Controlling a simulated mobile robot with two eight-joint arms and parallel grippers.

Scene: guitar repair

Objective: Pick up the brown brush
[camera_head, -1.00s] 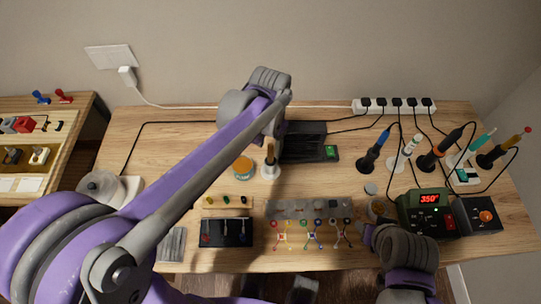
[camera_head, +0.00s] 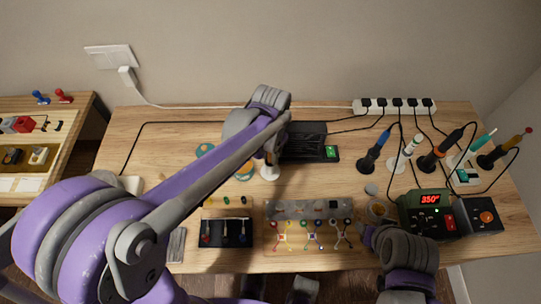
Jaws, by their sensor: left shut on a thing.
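The brown brush (camera_head: 269,159) stands at the white round holder (camera_head: 270,173) near the middle of the workbench, mostly hidden by my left arm. My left gripper (camera_head: 266,152) is at the brush and shut on it. Its fingers are largely covered by my own wrist and forearm, and I cannot tell whether the brush is clear of the holder. My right gripper (camera_head: 368,237) is low on the right by the bench's front edge, away from the brush. Its fingertips are too hidden to tell open from shut.
A black box (camera_head: 303,143) lies just right of the brush. Soldering irons in stands (camera_head: 373,160) and a station reading 350 (camera_head: 428,200) fill the right. A tray of small parts (camera_head: 308,238) and a dark tool mat (camera_head: 227,232) lie in front.

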